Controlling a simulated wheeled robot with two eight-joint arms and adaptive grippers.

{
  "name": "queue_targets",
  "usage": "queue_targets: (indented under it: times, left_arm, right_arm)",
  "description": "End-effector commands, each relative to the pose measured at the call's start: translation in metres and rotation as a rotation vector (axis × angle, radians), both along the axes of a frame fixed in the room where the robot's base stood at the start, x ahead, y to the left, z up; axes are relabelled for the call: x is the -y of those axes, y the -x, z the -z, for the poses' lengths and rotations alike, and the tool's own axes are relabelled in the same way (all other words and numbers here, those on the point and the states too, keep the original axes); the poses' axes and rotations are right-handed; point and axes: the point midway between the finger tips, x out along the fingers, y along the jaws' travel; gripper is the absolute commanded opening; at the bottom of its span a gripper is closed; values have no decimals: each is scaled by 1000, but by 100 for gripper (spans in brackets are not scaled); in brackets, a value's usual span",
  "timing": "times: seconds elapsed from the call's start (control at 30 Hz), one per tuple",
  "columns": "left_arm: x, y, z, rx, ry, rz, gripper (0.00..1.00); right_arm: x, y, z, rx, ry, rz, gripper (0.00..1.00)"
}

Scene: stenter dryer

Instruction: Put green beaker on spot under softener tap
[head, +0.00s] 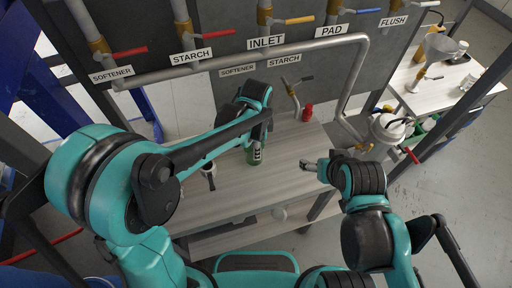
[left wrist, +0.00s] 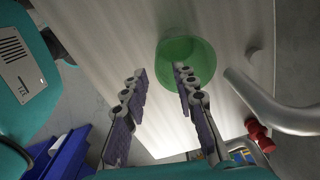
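The green beaker (head: 254,156) stands on the pale table (head: 285,180), partly hidden behind my left arm in the head view. In the left wrist view the green beaker (left wrist: 203,58) shows its round rim. My left gripper (left wrist: 158,78) is open; one finger overlaps the beaker's image, the other is left of it, with nothing between them. Whether a finger touches the beaker I cannot tell. The lower softener label (head: 237,70) is on the panel behind; the tap below it is hidden by my left gripper. My right gripper (head: 308,165) is over the table's right part, its opening unclear.
A grey pipe (head: 352,85) bends down on the right, near a white kettle-like vessel (head: 390,127). A small dark-handled item (head: 209,176) is left of the beaker. The table's front middle is clear.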

Motion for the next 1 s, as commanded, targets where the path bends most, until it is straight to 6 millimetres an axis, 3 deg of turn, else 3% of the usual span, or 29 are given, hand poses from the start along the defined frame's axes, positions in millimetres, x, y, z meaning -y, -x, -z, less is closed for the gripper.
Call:
queue_targets:
  times: [0.5, 0.93, 0.97, 1.0]
  left_arm:
    - [0, -1, 68, 1, 0, -1, 28]
    - [0, -1, 77, 1, 0, -1, 28]
    - [0, -1, 77, 1, 0, -1, 25]
    - [0, -1, 77, 1, 0, -1, 15]
  right_arm:
    - [0, 0, 20, 0, 0, 0, 77]
    - [0, 0, 21, 0, 0, 0, 77]
    - [0, 0, 21, 0, 0, 0, 77]
    - [0, 0, 21, 0, 0, 0, 77]
